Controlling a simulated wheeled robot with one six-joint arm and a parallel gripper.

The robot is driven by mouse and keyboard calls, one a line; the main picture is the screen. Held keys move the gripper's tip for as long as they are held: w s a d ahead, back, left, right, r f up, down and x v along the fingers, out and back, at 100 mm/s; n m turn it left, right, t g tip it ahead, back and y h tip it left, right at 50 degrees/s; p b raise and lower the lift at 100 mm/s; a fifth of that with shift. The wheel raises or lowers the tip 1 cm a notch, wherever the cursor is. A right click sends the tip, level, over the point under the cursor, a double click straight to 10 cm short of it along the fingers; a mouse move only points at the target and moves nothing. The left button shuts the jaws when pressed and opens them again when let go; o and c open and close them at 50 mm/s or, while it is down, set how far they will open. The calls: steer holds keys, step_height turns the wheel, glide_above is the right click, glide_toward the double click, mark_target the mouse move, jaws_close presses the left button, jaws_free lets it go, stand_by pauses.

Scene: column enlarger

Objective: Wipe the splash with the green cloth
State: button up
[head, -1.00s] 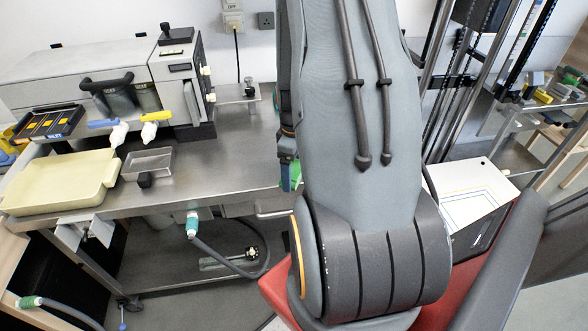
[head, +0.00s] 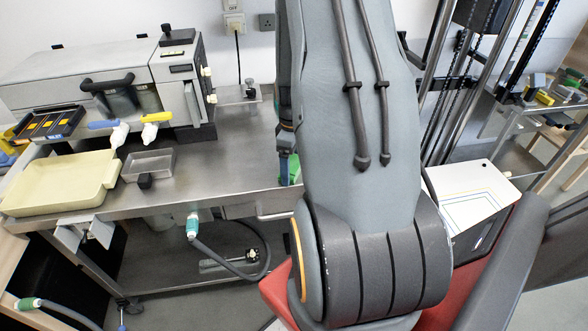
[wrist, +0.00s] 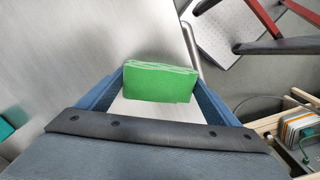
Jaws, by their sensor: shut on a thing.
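The green cloth (wrist: 158,88) is folded and sits between the two blue fingers of my gripper (wrist: 160,74) in the wrist view. My gripper is shut on it. In the head view only a small part of the cloth (head: 294,168) shows beside my gripper (head: 287,150), close to the right part of the steel bench top (head: 225,165). My arm hides most of that area. I cannot tell whether the cloth touches the bench. No splash can be made out in either view.
A hose (head: 225,258) hangs below. The bench top between the small tray and my arm looks clear.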

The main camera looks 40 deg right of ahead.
steer(key=shift+w+d, duration=0.25)
steer(key=shift+w, duration=0.15)
stand_by(0.3)
steer(key=shift+w+d+b, duration=0.25)
steer(key=shift+w+d, duration=0.35)
steer(key=shift+w, duration=0.35)
steer(key=shift+w+d+b, duration=0.2)
steer(key=shift+w+d, duration=0.4)
steer(key=shift+w, duration=0.35)
steer(key=shift+w+d+b, duration=0.35)
steer(key=shift+w+d, duration=0.25)
steer(key=shift+w, duration=0.35)
steer(key=shift+w+d+b, duration=0.3)
steer(key=shift+w+d, duration=0.25)
steer(key=shift+w, duration=0.4)
steer(key=shift+s+a+p, duration=0.6)
steer(key=shift+s, duration=0.4)
steer(key=shift+s+a+p, duration=0.55)
steer(key=shift+s+a, duration=0.05)
steer(key=shift+s, duration=0.35)
steer(key=shift+s+a+p, duration=0.5)
steer(key=shift+s+a, duration=0.1)
steer(key=shift+s, duration=0.35)
steer(key=shift+s+a+p, duration=0.5)
steer(key=shift+s+a, duration=0.05)
steer(key=shift+s, duration=0.35)
